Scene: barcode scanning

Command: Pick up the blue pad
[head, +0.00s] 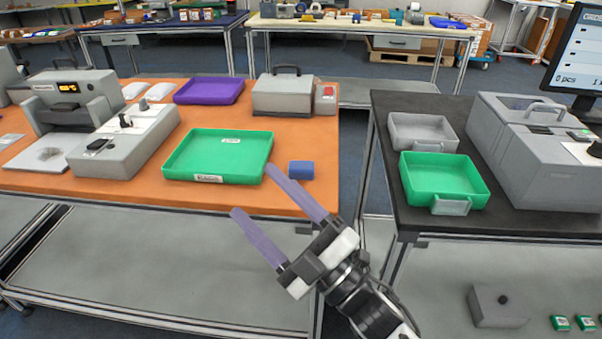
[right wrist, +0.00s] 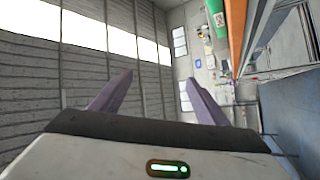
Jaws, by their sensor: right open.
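The blue pad (head: 301,169), a small blue block, lies on the orange table top near its front right corner, just right of the large green tray. My right gripper (head: 253,190) reaches in from the lower right in the head view. Its two purple fingers are spread and empty, pointing up and left, and one fingertip appears just left of the pad. In the right wrist view the open fingers (right wrist: 158,90) show with nothing between them; I cannot make out the pad there for sure. My left gripper is not in view.
The large green tray (head: 206,169) stands left of the pad, with a purple tray (head: 209,91) and a grey case (head: 283,97) behind. A gap separates the orange table from the dark table (head: 405,217), which holds a smaller green bin (head: 443,172) and a grey bin (head: 422,127).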

